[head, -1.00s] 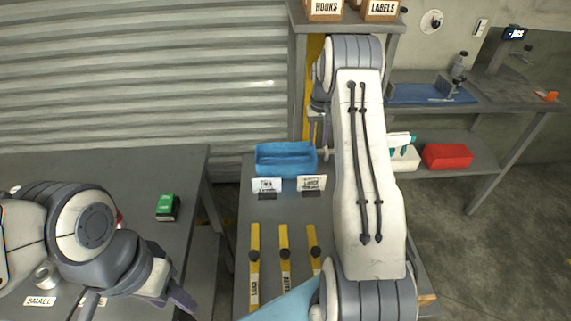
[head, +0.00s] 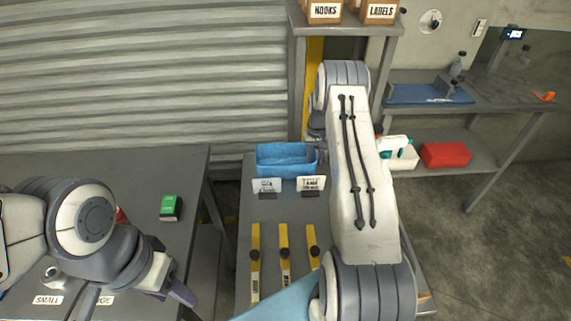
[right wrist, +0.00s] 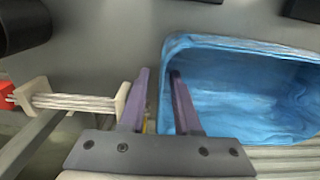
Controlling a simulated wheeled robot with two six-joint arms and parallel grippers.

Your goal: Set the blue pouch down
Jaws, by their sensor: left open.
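The blue pouch (head: 272,166) stands upright with its mouth open on the middle table, against two small white cards. In the right wrist view the pouch (right wrist: 250,95) fills the right side, and its wrinkled inside shows. My right gripper (right wrist: 160,75) is at its left wall, with one purple finger outside and the other inside the rim; a gap shows between the fingers. In the head view my right arm hides most of that gripper. My left gripper (head: 176,288) is open and empty over the left table, partly cut off from sight.
Two white cards (head: 267,186) (head: 310,184) and several yellow strips (head: 284,255) lie in front of the pouch. A green box (head: 171,207) is on the left table. A red box (head: 445,155) sits on the right lower shelf. Labelled boxes (head: 325,11) stand on the shelf above.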

